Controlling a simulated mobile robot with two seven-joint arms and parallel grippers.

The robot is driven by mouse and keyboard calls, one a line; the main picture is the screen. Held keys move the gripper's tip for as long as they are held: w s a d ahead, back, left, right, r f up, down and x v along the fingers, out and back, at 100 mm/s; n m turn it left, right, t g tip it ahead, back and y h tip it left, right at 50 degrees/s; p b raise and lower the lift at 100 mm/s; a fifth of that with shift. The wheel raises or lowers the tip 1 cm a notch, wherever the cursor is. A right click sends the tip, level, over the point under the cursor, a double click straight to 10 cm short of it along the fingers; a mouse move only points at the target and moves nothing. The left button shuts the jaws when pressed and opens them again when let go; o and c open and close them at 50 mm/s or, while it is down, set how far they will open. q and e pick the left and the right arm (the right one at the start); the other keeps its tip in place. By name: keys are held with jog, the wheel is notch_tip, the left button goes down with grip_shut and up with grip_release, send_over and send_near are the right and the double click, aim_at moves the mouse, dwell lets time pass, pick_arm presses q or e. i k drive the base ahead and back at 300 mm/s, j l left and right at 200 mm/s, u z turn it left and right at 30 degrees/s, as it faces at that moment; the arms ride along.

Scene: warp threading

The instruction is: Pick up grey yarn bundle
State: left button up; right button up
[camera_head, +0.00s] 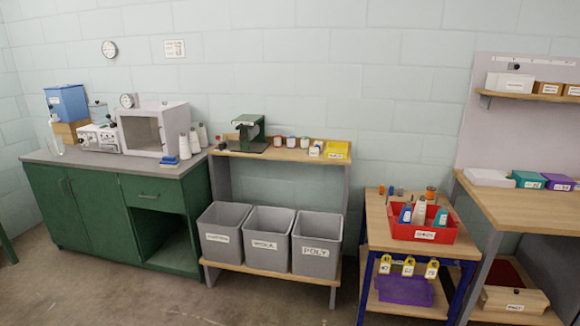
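I cannot pick out a grey yarn bundle with certainty. Several pale grey-white cone-shaped items (195,141) stand upright on the grey counter, just right of the white oven-like box (141,132). They may be yarn cones, but they are too small to tell. Three grey bins stand on the low shelf of the wooden bench; the middle bin (264,246) reads WOOL and the right bin (316,252) reads POLY. The left bin (221,240) has a label I cannot read. The bins' contents are hidden. Neither of my grippers is in view.
A green cabinet (90,215) stands at the left. A red tray (415,236) of bottles sits on a small wooden cart, with a purple bin (404,291) below. A wooden table (525,205) stands at the right. The concrete floor (110,290) in front is clear.

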aim_at(313, 151)
jog(key=i+j, duration=0.1)
jog(key=i, duration=0.4)
jog(key=i+j+z, duration=0.1)
jog(key=i, duration=0.4)
jog(key=i+j, duration=0.15)
jog(key=i, duration=0.3)
jog(key=i+j+z, duration=0.1)
jog(key=i, duration=0.4)
jog(key=i+j, duration=0.25)
jog(key=i, duration=0.25)
jog(key=i+j+z, duration=0.1)
jog(key=i, duration=0.4)
jog(key=i+j, duration=0.3)
jog(key=i, duration=0.15)
jog(key=i+j+z, duration=0.1)
jog(key=i, duration=0.4)
jog(key=j, duration=0.1)
